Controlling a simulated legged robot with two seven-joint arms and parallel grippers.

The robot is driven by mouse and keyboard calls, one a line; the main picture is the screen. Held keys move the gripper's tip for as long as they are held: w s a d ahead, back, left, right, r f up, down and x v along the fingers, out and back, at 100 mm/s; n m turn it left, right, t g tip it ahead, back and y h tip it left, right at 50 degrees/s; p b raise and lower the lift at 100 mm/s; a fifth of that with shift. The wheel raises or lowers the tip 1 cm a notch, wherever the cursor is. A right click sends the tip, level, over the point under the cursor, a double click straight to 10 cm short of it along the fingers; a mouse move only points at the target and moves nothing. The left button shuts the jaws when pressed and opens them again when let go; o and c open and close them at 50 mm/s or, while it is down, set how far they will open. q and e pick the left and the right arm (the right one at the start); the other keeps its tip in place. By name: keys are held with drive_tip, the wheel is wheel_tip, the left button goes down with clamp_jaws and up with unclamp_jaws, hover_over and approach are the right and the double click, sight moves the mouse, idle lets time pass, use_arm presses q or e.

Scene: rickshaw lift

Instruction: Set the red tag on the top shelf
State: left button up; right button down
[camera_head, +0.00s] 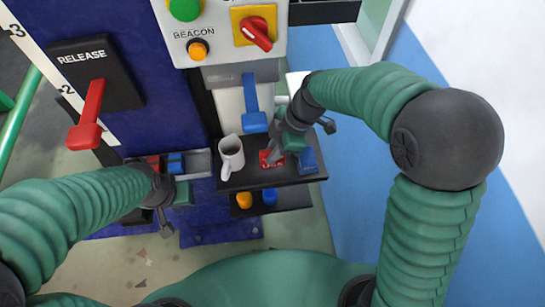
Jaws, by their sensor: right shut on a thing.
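The red tag (266,161) is at my right gripper's fingertips, over the dark top shelf (245,181). My right gripper (275,152) points down and is shut on the tag. The tag looks at or very close to the shelf surface; I cannot tell whether it touches.
A lower shelf (295,200) holds a yellow piece (244,200) and a blue piece (269,196). A grey tray (198,162) with a blue piece lies left of the mug. A red release lever (90,115), a blue lever (252,105) and a control panel (222,40) are above.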

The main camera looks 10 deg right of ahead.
sight(267, 167)
wheel_tip(267, 167, down, 3)
drive_tip(key=shift+s+f, duration=0.1)
drive_tip(key=shift+f, duration=0.25)
drive_tip(key=shift+f+b, duration=0.15)
drive_tip(key=shift+b, duration=0.2)
drive_tip(key=c, duration=1.7)
unclamp_jaws()
drive_tip(key=o, duration=0.3)
